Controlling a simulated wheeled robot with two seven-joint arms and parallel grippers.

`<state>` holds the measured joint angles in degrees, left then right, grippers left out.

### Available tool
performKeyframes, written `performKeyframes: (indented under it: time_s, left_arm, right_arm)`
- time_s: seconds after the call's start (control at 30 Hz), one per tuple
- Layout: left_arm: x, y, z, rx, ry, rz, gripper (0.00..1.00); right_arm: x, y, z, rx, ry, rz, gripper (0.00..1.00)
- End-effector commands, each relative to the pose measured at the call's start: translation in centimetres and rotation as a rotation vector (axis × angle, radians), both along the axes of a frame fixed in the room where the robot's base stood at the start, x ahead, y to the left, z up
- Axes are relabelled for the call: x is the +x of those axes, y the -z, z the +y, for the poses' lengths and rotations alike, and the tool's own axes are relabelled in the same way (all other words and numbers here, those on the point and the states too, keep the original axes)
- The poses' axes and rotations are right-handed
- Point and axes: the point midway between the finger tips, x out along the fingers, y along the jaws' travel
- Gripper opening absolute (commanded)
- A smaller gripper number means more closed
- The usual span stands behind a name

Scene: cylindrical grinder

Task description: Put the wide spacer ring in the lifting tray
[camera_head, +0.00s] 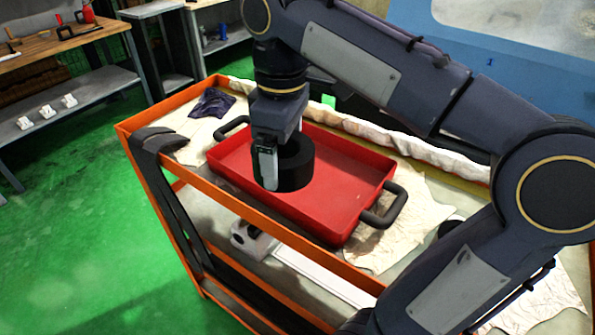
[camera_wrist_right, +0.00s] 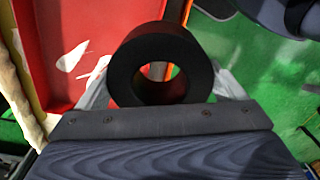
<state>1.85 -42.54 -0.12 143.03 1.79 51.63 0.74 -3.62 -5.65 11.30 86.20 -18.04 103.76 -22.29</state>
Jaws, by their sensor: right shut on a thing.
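The wide spacer ring (camera_head: 296,165) is a thick black ring with a round hole. My right gripper (camera_head: 267,170) is shut on it, and in the head view the ring shows over the left part of the lifting tray. In the right wrist view the ring (camera_wrist_right: 160,65) sits at the fingers, with its hole towards the camera. The lifting tray (camera_head: 345,172) is a red shallow tray with black handles at two ends. I cannot tell whether the ring touches the tray floor. In the right wrist view the tray (camera_wrist_right: 70,50) is at the upper left. My left gripper is not in view.
The tray stands on an orange-framed cart (camera_head: 200,178) with cream cloths (camera_head: 405,210) and a dark cloth (camera_head: 212,103). A black strap (camera_head: 165,185) hangs over its left edge. A workbench (camera_head: 60,40) stands at the upper left, with green floor between.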

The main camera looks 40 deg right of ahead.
Motion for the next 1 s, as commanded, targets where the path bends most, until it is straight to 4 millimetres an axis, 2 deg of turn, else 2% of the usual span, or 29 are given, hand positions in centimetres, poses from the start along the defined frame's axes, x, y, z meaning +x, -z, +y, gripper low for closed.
performKeyframes:
  time_s: [0.03,0.2,0.43,0.57,0.93,1.0]
  left_arm:
    - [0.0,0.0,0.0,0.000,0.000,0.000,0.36]
    - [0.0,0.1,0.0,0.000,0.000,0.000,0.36]
    - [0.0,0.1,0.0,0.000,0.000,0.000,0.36]
    - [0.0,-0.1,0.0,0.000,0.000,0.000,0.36]
    - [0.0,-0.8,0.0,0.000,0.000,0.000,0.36]
    - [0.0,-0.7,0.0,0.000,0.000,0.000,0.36]
  right_arm:
    - [-0.7,-0.3,-1.1,0.000,0.068,-0.008,0.19]
    - [-2.4,-0.4,-3.2,-0.007,0.242,-0.005,0.19]
    - [-3.1,-0.3,-4.5,-0.013,0.345,-0.002,0.19]
    - [-1.8,0.4,-5.2,-0.014,0.353,0.001,0.19]
    - [4.6,3.5,-8.4,-0.014,0.351,0.001,0.19]
    - [5.4,4.7,-8.9,-0.014,0.351,0.001,0.19]
